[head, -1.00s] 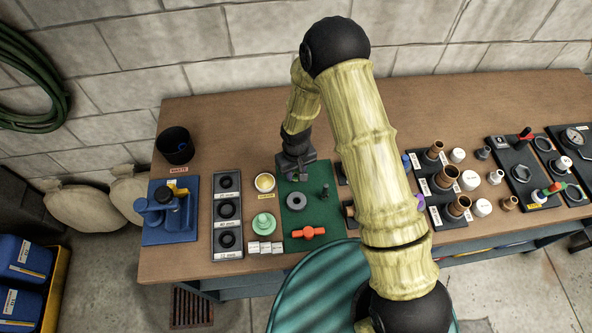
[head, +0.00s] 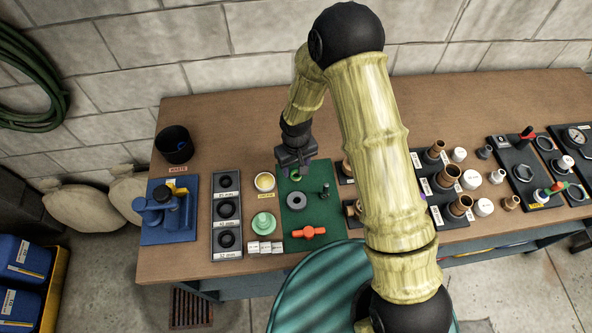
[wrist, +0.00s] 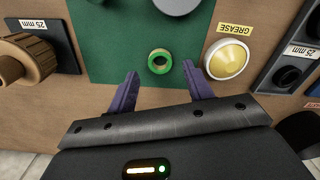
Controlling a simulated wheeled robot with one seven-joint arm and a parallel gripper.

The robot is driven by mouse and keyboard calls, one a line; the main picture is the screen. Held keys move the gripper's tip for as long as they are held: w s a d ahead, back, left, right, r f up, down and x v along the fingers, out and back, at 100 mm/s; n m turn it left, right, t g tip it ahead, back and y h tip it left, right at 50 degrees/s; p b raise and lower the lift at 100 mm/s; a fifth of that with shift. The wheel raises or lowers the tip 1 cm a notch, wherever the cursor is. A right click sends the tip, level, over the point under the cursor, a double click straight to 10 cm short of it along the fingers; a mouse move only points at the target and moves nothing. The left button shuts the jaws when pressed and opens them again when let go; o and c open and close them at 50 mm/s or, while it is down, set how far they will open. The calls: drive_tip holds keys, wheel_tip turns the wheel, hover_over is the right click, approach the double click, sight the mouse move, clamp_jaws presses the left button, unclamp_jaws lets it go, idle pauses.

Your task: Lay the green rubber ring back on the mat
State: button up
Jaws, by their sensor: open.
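In the head view the ring (head: 296,179) shows small just under my gripper (head: 297,163). In the wrist view my gripper (wrist: 160,72) is open, its two purple fingers apart on either side of the ring's position. Neither finger appears to touch the ring. The fingers look to be above the mat; the exact height is hard to tell.
The grease dish (head: 264,182) stands close on the left. Brown 25 mm fittings (wrist: 30,62) stand on the other side. A waste cup (head: 175,146) is further left.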

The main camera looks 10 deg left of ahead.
wheel_tip(320, 180, up, 9)
drive_tip(key=b, duration=0.1)
drive_tip(key=shift+b, duration=0.4)
idle(0.5)
drive_tip(key=s+d+r+m+t, duration=0.1)
drive_tip(key=s+d+r+m, duration=0.2)
drive_tip(key=d, duration=0.8)
drive_tip(key=s+d+r+m+t, duration=0.1)
drive_tip(key=s+d+r+m, duration=0.2)
drive_tip(key=s+d+r, duration=0.4)
drive_tip(key=d+r, duration=0.1)
drive_tip(key=d, duration=0.2)
drive_tip(key=shift+s+d+r+m+t, duration=0.15)
drive_tip(key=shift+s+d+m+t, duration=0.1)
drive_tip(key=shift+d+m+t, duration=0.1)
